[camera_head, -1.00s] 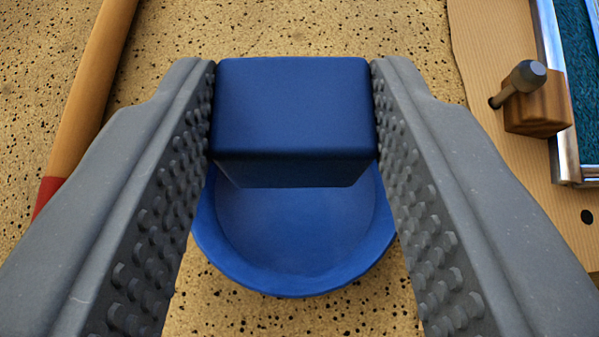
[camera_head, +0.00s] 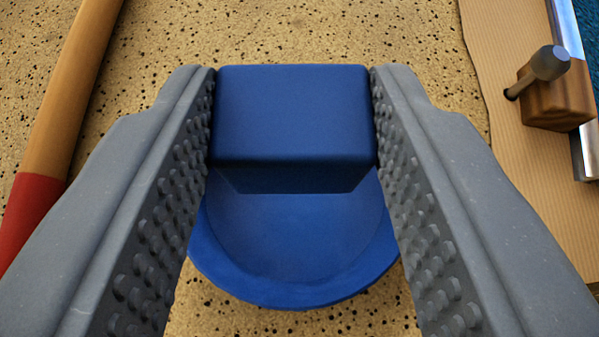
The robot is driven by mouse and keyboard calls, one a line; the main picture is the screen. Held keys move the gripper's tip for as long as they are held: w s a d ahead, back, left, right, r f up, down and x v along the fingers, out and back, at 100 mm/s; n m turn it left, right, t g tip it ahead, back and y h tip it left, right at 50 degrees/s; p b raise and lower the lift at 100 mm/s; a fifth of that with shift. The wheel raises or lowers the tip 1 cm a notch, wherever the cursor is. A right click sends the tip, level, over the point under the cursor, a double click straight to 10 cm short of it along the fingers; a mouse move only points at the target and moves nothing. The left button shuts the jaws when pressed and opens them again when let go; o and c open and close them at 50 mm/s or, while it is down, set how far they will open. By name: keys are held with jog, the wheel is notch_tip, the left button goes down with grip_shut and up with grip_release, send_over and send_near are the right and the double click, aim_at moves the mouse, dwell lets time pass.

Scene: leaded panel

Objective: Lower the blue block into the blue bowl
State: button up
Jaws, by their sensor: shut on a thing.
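The blue block (camera_head: 293,115) is gripped between the two grey studded fingers of my gripper (camera_head: 293,110). The fingers press on its left and right sides near their tips. The blue bowl (camera_head: 300,289) lies below the block, and its near rim and part of its inside show. The block covers the far part of the bowl. The block's lower part appears over or within the bowl's opening. I cannot tell whether it touches the bowl's floor.
A wooden handle with a red end (camera_head: 32,205) lies at the left. At the right is a ridged tan board (camera_head: 500,90) with a wooden block and grey peg (camera_head: 555,88), beside a metal strip (camera_head: 583,160). Speckled tan surface surrounds the bowl.

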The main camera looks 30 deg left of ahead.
aim_at(295, 215)
jog(key=shift+f+b, duration=0.85)
jog(key=shift+f, duration=1.7)
dwell(1.6)
jog(key=o, duration=1)
jog(key=p+v, duration=0.3)
jog(key=v, duration=0.9)
jog(key=w+d+r+m+t+h+p, duration=0.15)
jog(key=w+d+r, duration=0.25)
jog(key=d+r, duration=0.6)
jog(key=w+d+r+m+t+h+p, duration=0.1)
jog(key=w+d+r+m+t, duration=0.15)
jog(key=d+r, duration=0.8)
jog(key=s+d+r+m+h, duration=0.1)
jog(key=d+r, duration=0.5)
jog(key=s+d+r+m+h+p, duration=0.1)
jog(key=s+d+r+h, duration=0.1)
jog(key=d+r, duration=0.5)
jog(key=s+d+r+t+h+p, duration=0.1)
jog(key=s+d+r, duration=0.1)
jog(key=d+r, duration=0.4)
jog(key=shift+d+r+m, duration=0.3)
jog(key=shift+r+m, duration=0.1)
jog(key=shift+r, duration=0.1)
